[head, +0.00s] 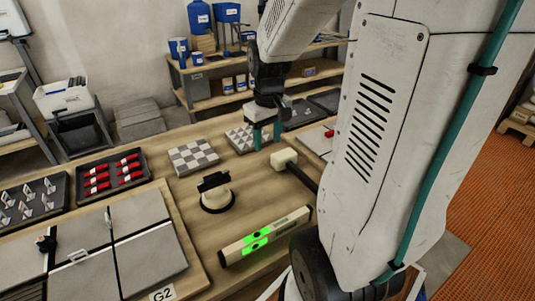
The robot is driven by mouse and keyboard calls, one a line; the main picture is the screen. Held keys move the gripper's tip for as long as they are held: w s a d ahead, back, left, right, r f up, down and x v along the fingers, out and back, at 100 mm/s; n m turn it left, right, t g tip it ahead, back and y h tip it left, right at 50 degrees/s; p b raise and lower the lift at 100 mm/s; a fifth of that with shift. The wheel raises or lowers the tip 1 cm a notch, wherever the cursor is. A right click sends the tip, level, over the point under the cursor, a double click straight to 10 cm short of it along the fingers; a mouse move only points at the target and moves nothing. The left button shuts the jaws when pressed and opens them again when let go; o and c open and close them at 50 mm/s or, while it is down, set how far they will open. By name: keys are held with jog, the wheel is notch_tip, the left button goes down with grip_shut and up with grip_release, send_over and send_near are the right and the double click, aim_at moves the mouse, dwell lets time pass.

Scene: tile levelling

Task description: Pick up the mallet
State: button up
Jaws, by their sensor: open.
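The mallet lies on the wooden workbench, with its cream block-shaped head (283,159) and a dark handle (302,178) running down to the right. Part of the handle is hidden behind my arm. My gripper (266,136) has teal fingers pointing down. It is just behind and above the mallet head in the picture, near a checkered tile sample. The fingers look apart and nothing shows between them. I cannot tell the exact gap between the fingers and the mallet.
A level with green lights (265,236) and a black-handled suction cup (215,193) stand in front of the mallet. Checkered samples (194,156) lie behind. Trays of red wedges (110,174) and clips (29,201) are left, beside a tile panel (148,262). Shelves (200,104) stand behind.

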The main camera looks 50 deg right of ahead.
send_over(297, 168)
jog(key=shift+m+g, duration=0.3)
jog(key=shift+m, duration=0.1)
notch_tip(297, 168, down, 11)
jog(key=shift+f, duration=0.1)
notch_tip(297, 168, down, 8)
jog(key=shift+f, duration=0.15)
grip_shut()
